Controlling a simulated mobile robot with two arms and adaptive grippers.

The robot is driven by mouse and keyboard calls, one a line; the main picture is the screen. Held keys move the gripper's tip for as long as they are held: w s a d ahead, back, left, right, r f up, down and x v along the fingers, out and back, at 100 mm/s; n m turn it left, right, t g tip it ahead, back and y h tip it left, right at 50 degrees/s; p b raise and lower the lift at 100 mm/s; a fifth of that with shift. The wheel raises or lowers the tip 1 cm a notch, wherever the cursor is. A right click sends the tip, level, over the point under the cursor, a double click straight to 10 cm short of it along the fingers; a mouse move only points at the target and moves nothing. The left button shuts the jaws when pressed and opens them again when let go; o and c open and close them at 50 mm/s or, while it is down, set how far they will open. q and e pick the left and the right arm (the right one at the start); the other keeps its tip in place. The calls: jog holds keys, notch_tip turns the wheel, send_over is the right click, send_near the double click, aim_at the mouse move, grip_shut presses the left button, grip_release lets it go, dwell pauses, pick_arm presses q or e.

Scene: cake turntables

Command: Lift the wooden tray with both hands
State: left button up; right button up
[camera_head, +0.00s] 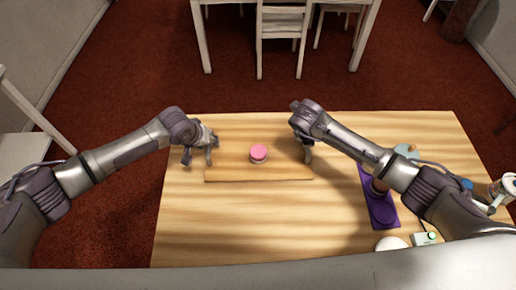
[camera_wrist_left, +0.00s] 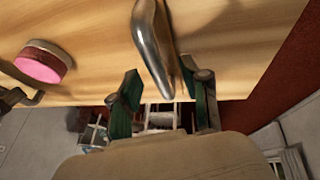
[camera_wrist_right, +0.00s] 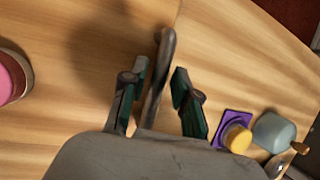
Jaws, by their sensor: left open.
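The wooden tray (camera_head: 230,171) is a flat board on the table, with a small pink-topped round cake (camera_head: 258,152) on it. The cake also shows in the left wrist view (camera_wrist_left: 40,62). My left gripper (camera_head: 202,156) is at the tray's left end. In the left wrist view a curved metal handle (camera_wrist_left: 152,40) reaches between its open fingers. My right gripper (camera_head: 307,152) is at the tray's right end. In the right wrist view its fingers are apart on either side of another metal handle (camera_wrist_right: 158,75). The arms and grippers hide parts of both ends in the head view.
The table (camera_head: 200,225) is clear in front of the tray. To the right lie a purple mat (camera_head: 384,216), a white round item (camera_head: 391,243) and a small pale box (camera_head: 426,239). A teal item (camera_head: 405,151) is partly behind my right arm. Chairs (camera_head: 283,28) stand beyond the table.

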pick_arm(q)
jog(key=shift+x, duration=1.05)
pick_arm(e)
jog(key=shift+x, duration=1.05)
pick_arm(q)
jog(key=c, duration=0.7)
pick_arm(e)
grip_shut()
pick_arm(q)
grip_shut()
jog(key=shift+r, duration=0.1)
pick_arm(e)
jog(key=shift+r, duration=0.1)
